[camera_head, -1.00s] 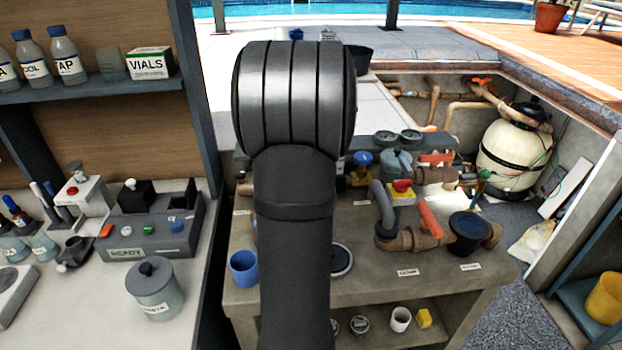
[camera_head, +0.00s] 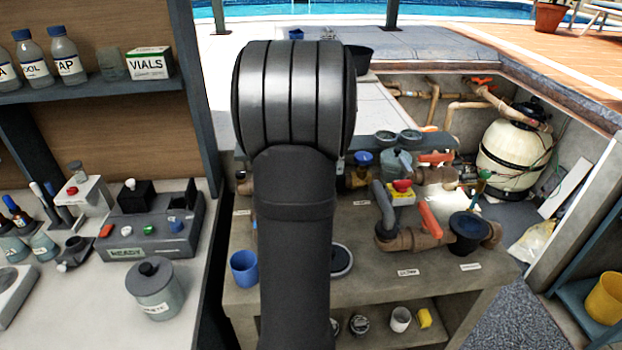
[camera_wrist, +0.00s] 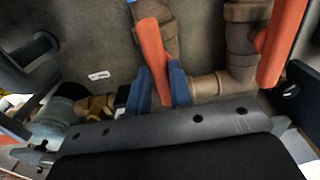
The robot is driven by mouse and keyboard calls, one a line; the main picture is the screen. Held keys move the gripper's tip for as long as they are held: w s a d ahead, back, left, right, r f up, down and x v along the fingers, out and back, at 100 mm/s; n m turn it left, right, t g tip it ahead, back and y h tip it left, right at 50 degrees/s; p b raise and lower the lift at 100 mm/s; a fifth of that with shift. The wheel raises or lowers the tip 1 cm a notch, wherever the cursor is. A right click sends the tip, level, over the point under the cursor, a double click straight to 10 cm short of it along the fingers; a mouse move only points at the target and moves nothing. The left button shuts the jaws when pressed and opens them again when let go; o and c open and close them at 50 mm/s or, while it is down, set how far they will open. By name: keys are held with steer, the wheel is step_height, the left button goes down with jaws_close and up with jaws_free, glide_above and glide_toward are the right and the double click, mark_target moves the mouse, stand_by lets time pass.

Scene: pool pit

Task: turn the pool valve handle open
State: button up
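An orange valve handle (camera_wrist: 152,50) on a brown pipe shows in the wrist view, lying lengthwise up the picture. My gripper (camera_wrist: 162,88) has its two blue fingers on either side of the handle's lower end, one left and one right. Little or no gap shows between fingers and handle, but I cannot tell whether they press on it. A second orange handle (camera_wrist: 285,38) is at the right of the wrist view, apart from the fingers. In the head view, orange handles show on the bench (camera_head: 430,220) and behind (camera_head: 437,158). My arm hides my gripper there.
Left stands a counter with a grey lidded jar (camera_head: 154,290). A cream filter tank (camera_head: 513,150) stands behind right.

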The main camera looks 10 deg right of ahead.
steer(key=o, duration=0.4)
steer(key=shift+c, duration=0.2)
steer(key=shift+r, duration=0.1)
step_height(320, 180, up, 17)
steer(key=shift+r, duration=0.15)
step_height(320, 180, down, 18)
steer(key=shift+r, duration=0.2)
stand_by(0.6)
